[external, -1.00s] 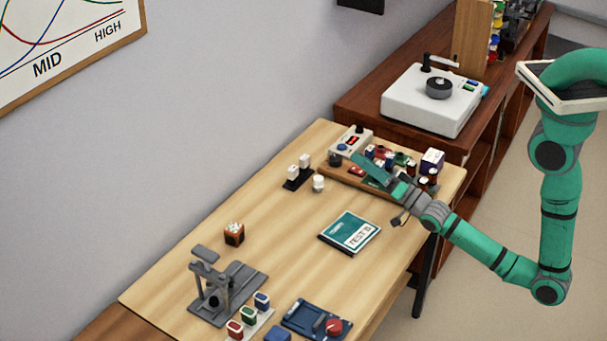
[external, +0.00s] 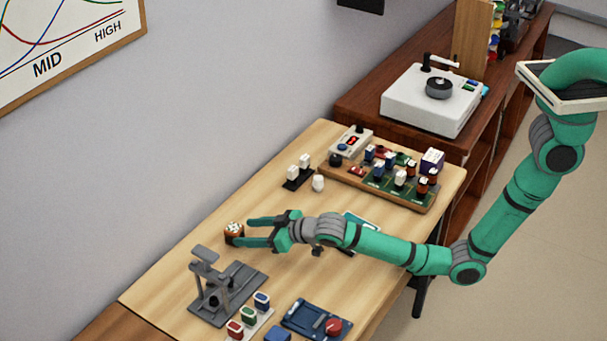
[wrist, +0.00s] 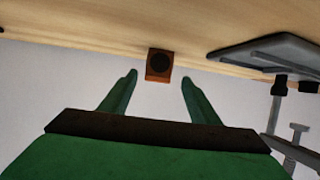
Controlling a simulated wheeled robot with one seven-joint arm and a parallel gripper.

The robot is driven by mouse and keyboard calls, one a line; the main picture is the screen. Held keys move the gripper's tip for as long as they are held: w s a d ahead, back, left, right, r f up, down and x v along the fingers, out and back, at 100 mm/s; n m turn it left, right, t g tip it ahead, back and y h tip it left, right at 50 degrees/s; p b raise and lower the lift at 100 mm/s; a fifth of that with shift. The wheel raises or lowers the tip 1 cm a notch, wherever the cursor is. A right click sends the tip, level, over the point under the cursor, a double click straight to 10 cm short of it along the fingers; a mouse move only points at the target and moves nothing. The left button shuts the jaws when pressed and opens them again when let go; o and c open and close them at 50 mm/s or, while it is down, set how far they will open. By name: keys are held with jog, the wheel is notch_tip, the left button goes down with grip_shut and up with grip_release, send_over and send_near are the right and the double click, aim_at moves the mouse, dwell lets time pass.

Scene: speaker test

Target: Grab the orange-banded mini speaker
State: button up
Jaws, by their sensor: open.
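A small dark cube with an orange band and a pale patterned top, the mini speaker (external: 233,233), stands on the wooden table left of centre in the external view. In the wrist view the speaker (wrist: 159,65) shows an orange face with a dark round cone, ahead of the gap between my fingers. My gripper (external: 247,230) is open and empty. Its green fingertips reach close to the speaker from the right; the wrist view (wrist: 159,80) shows them on either side of its line. Whether a finger touches it I cannot tell.
A grey metal stand (external: 222,292) is close in front of the speaker. A tray of several small parts (external: 340,180) lies at the back, with white pieces (external: 318,183) nearby. My arm partly covers the TEST book (external: 366,219). The table left of the speaker is clear.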

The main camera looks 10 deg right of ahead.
jog(key=shift+w+r+x, duration=0.1)
jog(key=shift+x, duration=2.35)
jog(key=shift+w+r+x, duration=0.1)
jog(key=shift+x, duration=2.3)
jog(key=c, duration=1.2)
